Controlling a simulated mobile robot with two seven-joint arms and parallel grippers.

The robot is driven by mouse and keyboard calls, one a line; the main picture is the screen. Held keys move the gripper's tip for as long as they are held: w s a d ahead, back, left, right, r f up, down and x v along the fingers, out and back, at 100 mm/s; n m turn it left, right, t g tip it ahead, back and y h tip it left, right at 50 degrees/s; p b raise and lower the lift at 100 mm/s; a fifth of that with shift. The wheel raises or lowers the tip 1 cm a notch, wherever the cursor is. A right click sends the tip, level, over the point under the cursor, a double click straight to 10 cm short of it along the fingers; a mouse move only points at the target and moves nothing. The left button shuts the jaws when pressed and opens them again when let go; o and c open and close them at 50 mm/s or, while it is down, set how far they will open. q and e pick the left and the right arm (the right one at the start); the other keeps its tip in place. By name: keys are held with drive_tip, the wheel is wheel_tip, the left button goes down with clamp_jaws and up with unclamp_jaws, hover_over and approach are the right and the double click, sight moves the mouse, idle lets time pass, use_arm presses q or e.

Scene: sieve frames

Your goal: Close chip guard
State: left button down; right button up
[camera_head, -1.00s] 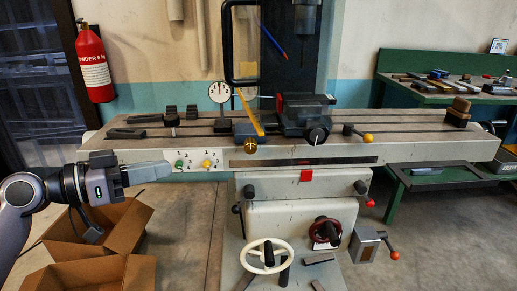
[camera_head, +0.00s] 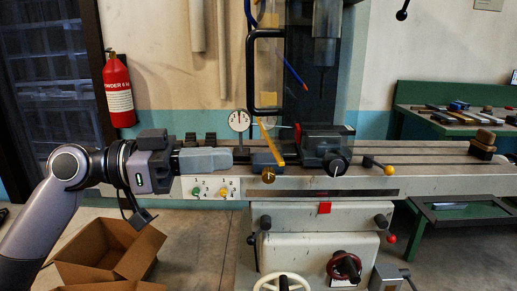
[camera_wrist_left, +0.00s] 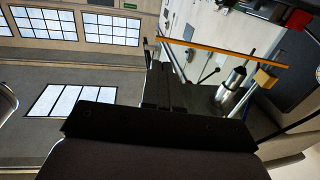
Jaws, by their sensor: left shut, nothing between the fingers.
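The chip guard appears as a see-through pane with a black bar handle (camera_head: 250,72), upright above the machine table in the head view. How far the pane reaches is hard to tell. My left gripper (camera_head: 230,158) is shut and empty. It points right, level with the near edge of the table, below and left of the handle and apart from it. Its dark body fills the lower part of the left wrist view. My right gripper is not in view.
The dial gauge (camera_head: 239,121), yellow bar (camera_head: 272,141) and vise (camera_head: 325,146) stand close to the right of my left gripper. The machine table (camera_head: 420,159) runs to the right. A cardboard box (camera_head: 105,250) lies below my arm.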

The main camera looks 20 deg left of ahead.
sight(280, 155)
use_arm(q)
drive_tip(key=p+x, duration=0.1)
drive_tip(key=x, duration=0.6)
drive_tip(key=shift+a, duration=0.1)
drive_tip(key=shift+p, duration=0.3)
